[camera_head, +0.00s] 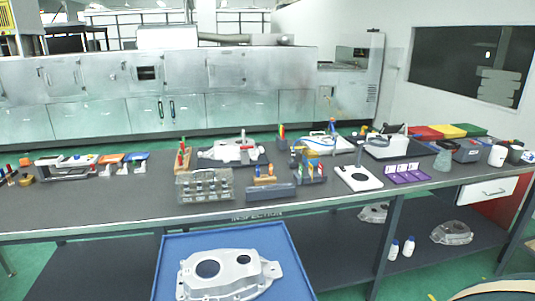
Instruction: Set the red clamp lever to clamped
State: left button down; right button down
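A light grey casting (230,150) sits on a dark plate (205,163) at the back of the long dark workbench, left of the middle. A small red part (245,146) shows at its right side; it may be the red clamp lever. It is too small to tell how the lever is set. Neither of my grippers shows in the head view.
The dark workbench (110,204) carries a clear rack (204,187), coloured tool holders and a second fixture (388,146) to the right. A blue tray (170,262) with a large casting (225,275) stands in front. The bench's front left is clear.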

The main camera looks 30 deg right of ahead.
aim_at(243, 147)
jog(key=k+l, duration=0.1)
jog(key=l, duration=0.45)
jog(key=k+l+z, duration=0.1)
jog(key=l, duration=0.45)
jog(key=i+l+z, duration=0.1)
jog(key=l, duration=0.95)
jog(key=i+l+z, duration=0.1)
jog(key=i+l, duration=0.25)
jog(key=l, duration=0.15)
jog(key=i+l+z, duration=0.15)
jog(key=i+l, duration=0.55)
jog(key=i+z, duration=0.05)
jog(key=i, duration=0.05)
